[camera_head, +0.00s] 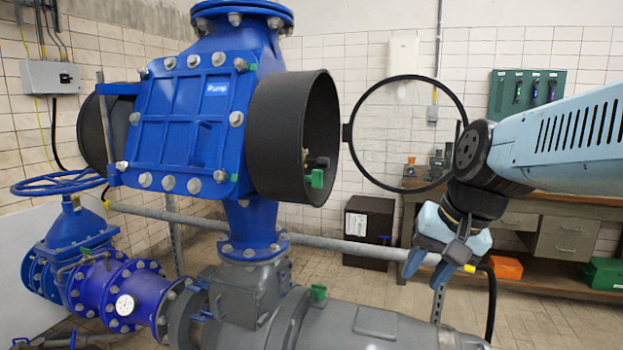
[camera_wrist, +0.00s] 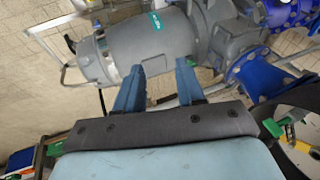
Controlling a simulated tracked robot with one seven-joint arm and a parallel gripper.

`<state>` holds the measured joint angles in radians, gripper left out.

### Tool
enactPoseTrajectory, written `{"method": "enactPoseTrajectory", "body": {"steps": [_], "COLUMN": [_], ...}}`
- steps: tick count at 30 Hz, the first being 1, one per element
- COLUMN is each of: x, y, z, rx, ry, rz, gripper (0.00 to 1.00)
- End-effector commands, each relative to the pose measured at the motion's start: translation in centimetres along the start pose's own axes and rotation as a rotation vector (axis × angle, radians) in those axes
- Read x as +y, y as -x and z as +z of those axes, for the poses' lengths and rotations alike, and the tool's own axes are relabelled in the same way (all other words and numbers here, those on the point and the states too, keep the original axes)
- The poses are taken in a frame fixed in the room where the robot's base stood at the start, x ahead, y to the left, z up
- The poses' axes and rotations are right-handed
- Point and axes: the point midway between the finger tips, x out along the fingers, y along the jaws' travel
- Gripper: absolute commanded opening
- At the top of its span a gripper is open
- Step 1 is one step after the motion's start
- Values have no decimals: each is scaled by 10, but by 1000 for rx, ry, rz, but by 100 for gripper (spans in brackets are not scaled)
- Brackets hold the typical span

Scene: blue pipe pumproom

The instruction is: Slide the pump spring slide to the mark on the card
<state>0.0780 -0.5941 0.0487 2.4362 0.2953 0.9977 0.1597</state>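A green knob (camera_head: 317,178) sits on a dark fitting inside the open black round housing (camera_head: 290,125) on the right side of the blue pump body. In the wrist view a green piece (camera_wrist: 272,128) shows at the lower right inside a dark ring, beside a pale card-like piece with yellow (camera_wrist: 301,146). I cannot tell for sure which part is the spring slide, and no mark can be read. My gripper (camera_head: 426,272) points down, right of the housing and apart from it. In the wrist view my gripper (camera_wrist: 159,88) has its blue fingers apart with nothing between them.
A grey motor (camera_wrist: 150,45) lies below my gripper. A grey pipe (camera_head: 340,245) crosses behind. A workbench (camera_head: 560,207) and a black box (camera_head: 369,232) stand at the back.

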Motion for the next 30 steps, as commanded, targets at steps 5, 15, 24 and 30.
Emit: {"method": "enactPoseTrajectory", "body": {"steps": [5,15,24,30], "x": [-43,-116,-139,-136], "y": [-19,-35,-35,-33], "z": [-21,-98,-197,-237], "rx": [-197,-601,-962,-1098], "ry": [-334,-947,-1380,-1506], "rz": [-151,-459,-741,-854], "gripper": [38,38,38,38]}}
